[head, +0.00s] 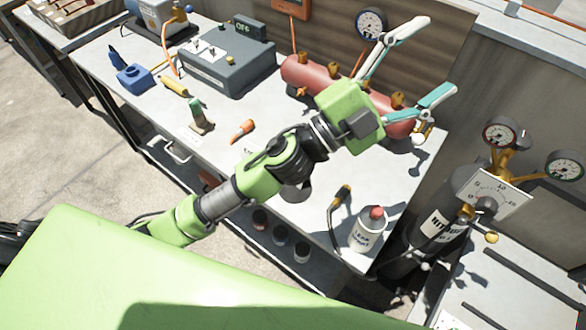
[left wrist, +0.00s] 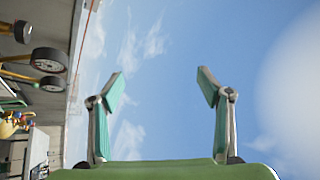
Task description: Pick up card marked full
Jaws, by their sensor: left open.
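I cannot read the word "full" on anything in view. In the head view a white square card or plate (head: 505,186) with dial-like markings sits at the regulator of a dark cylinder (head: 436,226), at the right. My left gripper (head: 428,60) is open and empty, up and left of that plate, over the far side of the bench near the red manifold. In the left wrist view its two fingers (left wrist: 160,90) stand wide apart with only sky between them. My right gripper is not in view.
The bench (head: 295,200) holds a grey box unit (head: 222,62), a red manifold (head: 320,83), a white bottle (head: 368,230) and small tools. Two round gauges (head: 499,133) stand above the cylinder. A wall closes off the bench's far side.

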